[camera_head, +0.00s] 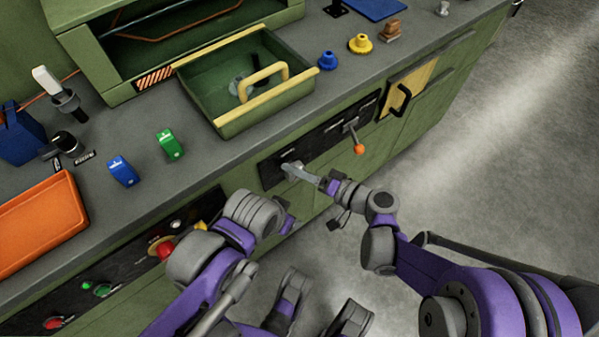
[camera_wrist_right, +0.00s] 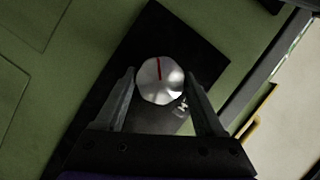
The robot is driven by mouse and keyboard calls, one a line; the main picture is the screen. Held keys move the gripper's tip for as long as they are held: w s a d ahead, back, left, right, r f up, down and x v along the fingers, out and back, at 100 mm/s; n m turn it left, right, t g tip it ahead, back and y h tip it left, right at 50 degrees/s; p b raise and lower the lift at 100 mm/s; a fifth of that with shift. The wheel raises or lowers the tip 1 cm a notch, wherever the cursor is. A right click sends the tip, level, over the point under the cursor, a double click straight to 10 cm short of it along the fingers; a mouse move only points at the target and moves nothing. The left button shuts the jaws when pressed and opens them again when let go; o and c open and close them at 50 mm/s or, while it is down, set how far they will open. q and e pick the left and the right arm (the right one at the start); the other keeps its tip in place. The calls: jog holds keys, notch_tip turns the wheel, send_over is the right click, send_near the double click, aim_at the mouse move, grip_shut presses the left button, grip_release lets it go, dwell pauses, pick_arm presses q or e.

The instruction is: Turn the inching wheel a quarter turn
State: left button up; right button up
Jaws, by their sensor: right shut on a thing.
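The inching wheel (camera_wrist_right: 158,82) is a silver faceted knob with a red line, on a black plate (camera_wrist_right: 200,45) in the right wrist view. The red line points nearly straight up in that view, leaning slightly left. My right gripper (camera_wrist_right: 161,76) has one finger on each side of the wheel and is shut on it.
A lever with an orange ball (camera_head: 359,149) sticks out right of the wheel. A black handle (camera_head: 401,98) is farther right. A green tray (camera_head: 250,80) with a yellow handle stands on the bench above. A red button (camera_head: 160,250) is at lower left. Open floor lies right.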

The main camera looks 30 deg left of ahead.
jog(key=m+b, duration=0.1)
jog(key=m+y+b, duration=0.1)
jog(key=m, duration=0.1)
jog(key=m+y+b, duration=0.1)
jog(key=shift+w+f+m+g+b, duration=0.1)
jog(key=shift+f+m+g+b, duration=0.2)
jog(key=shift+g+b, duration=0.1)
jog(key=shift+m+y+b, duration=0.7)
jog(key=shift+m+b, duration=0.5)
jog(key=shift+m, duration=0.6)
jog(key=shift+r, duration=0.1)
jog(key=o, duration=1.3)
jog(key=shift+o, duration=0.2)
jog(key=shift+d, duration=0.1)
jog(key=d+f+p, duration=0.1)
jog(key=d, duration=0.9)
jog(key=shift+d+f, duration=0.15)
jog(key=shift+d, duration=0.15)
jog(key=shift+s, duration=0.2)
